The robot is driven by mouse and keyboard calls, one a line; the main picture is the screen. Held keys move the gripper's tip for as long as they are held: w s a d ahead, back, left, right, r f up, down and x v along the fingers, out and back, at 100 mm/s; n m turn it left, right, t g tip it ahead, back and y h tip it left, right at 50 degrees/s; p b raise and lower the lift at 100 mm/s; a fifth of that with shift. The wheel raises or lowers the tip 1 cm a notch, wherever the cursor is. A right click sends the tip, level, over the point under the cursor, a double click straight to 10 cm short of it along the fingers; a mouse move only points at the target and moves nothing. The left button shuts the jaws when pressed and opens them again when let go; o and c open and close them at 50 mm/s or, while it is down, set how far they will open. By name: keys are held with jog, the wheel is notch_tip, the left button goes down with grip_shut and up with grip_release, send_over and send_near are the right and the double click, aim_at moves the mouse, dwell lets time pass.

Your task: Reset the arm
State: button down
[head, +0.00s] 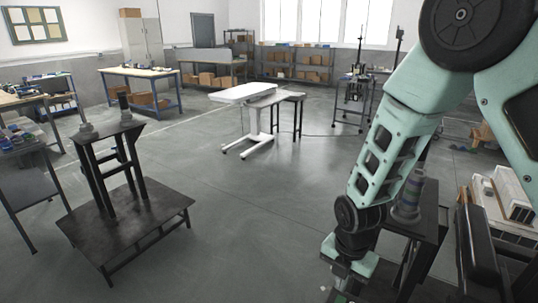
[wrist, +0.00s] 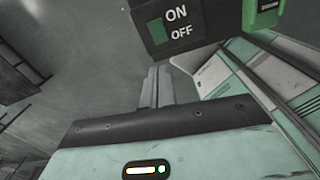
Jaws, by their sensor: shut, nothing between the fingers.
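My arm comes down on the right of the head view, bent at the elbow. My gripper (head: 335,286) points down at the bottom edge, and its lower end is partly cut off. In the wrist view my gripper (wrist: 157,72) shows as two grey fingers side by side, shut with nothing between them.
A dark stand (head: 408,217) with a grey stacked piece is close behind my forearm. A white table (head: 246,93) is mid-room, workbenches (head: 140,74) are farther back. The central floor is clear.

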jog(key=s+a+r+m+b, duration=0.1)
jog(key=s+a+r+m, duration=0.1)
jog(key=s+r+m, duration=0.6)
jog(key=s+a+r+m+b, duration=0.1)
jog(key=s+a+r+m, duration=0.2)
jog(key=s+r+m, duration=0.5)
jog(key=shift+s+m+b, duration=0.4)
jog(key=shift+s+m, duration=1.2)
jog(key=shift+m, duration=0.2)
jog(key=shift+a, duration=0.1)
